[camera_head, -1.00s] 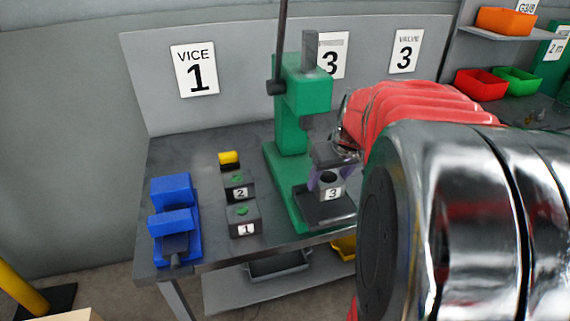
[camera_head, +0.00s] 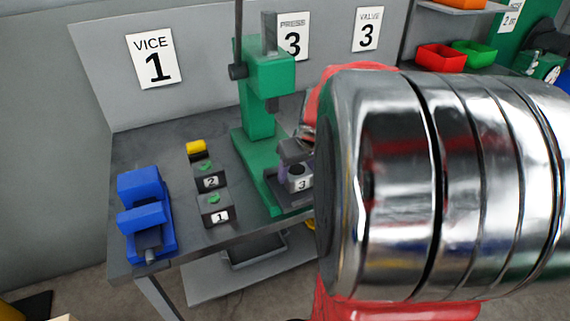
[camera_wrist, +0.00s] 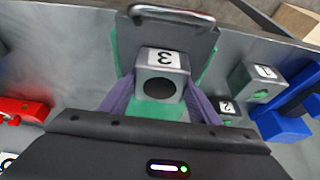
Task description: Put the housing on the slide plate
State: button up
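The housing (camera_head: 300,178) is a grey block marked 3 with a dark round hole in its top. It stands over the slide plate (camera_head: 285,201) in front of the green press (camera_head: 262,118). In the wrist view the housing (camera_wrist: 162,62) looks upright, with the handled slide plate (camera_wrist: 165,30) around it; whether its underside touches the plate is hidden. My gripper (camera_wrist: 161,92) has a purple finger along each side of the housing, and they appear closed against it. In the head view my arm covers the right part of the plate and most of the gripper.
A blue vice (camera_head: 145,205) is at the table's left end. Red (camera_head: 441,57) and green (camera_head: 475,52) bins lie far right.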

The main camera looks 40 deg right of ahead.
jog(key=o, duration=0.5)
jog(key=shift+c, duration=0.2)
jog(key=shift+r, duration=0.15)
jog(key=v, duration=1.2)
jog(key=shift+a, duration=0.15)
jog(key=s+a+f+n, duration=0.1)
jog(key=s+a+f, duration=0.1)
jog(key=a, duration=1.1)
jog(key=s+a+f+n+t+y, duration=0.1)
jog(key=s+a, duration=0.3)
jog(key=a, duration=0.9)
jog(key=shift+f+n, duration=0.6)
jog(key=shift+f, duration=0.15)
jog(key=shift+a, duration=0.1)
